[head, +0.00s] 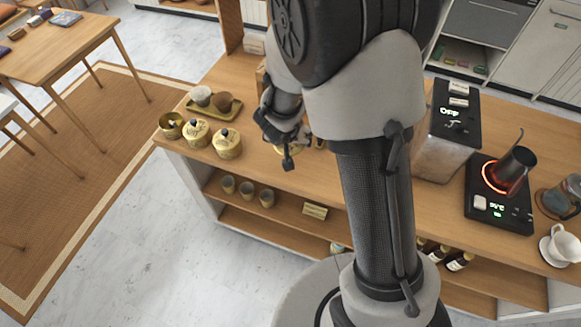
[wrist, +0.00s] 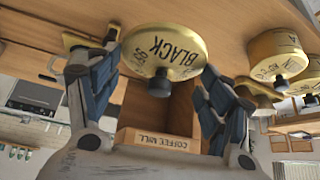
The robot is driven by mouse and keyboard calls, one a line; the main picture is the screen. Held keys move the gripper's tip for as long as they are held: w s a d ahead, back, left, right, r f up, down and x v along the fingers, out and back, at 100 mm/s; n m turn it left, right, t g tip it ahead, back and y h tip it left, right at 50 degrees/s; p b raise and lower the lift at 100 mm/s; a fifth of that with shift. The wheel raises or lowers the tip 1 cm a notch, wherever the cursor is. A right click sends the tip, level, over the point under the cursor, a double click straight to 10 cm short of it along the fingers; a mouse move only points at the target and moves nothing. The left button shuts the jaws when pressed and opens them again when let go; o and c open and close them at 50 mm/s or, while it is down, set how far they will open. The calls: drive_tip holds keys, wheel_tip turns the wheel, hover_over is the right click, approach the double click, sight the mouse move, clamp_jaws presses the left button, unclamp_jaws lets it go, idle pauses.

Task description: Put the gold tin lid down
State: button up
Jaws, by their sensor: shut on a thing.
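My gripper (head: 285,145) is over the front of the wooden counter, right of the tins. In the wrist view my gripper (wrist: 160,65) has its fingers on both sides of the gold tin lid (wrist: 180,45), shut on it. The lid is round, marked BLACK, with a dark knob facing my palm. In the head view my fingers and arm mostly hide it. I cannot tell whether it touches the counter. An open gold tin (head: 172,125) stands left of two lidded gold tins (head: 196,134) (head: 228,145).
A tray (head: 208,112) with a white and a brown item lies behind the tins. The box marked COFFEE MILL (wrist: 158,142) shows in the wrist view. A hot plate (head: 498,205) glows red at right. Cups (head: 247,190) stand on the shelf below.

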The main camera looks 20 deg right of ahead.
wheel_tip(320, 180, down, 11)
drive_tip(key=b, duration=0.8)
drive_tip(key=shift+f, duration=0.15)
drive_tip(key=shift+f, duration=0.2)
drive_tip(key=o, duration=1)
drive_tip(key=shift+c, duration=0.2)
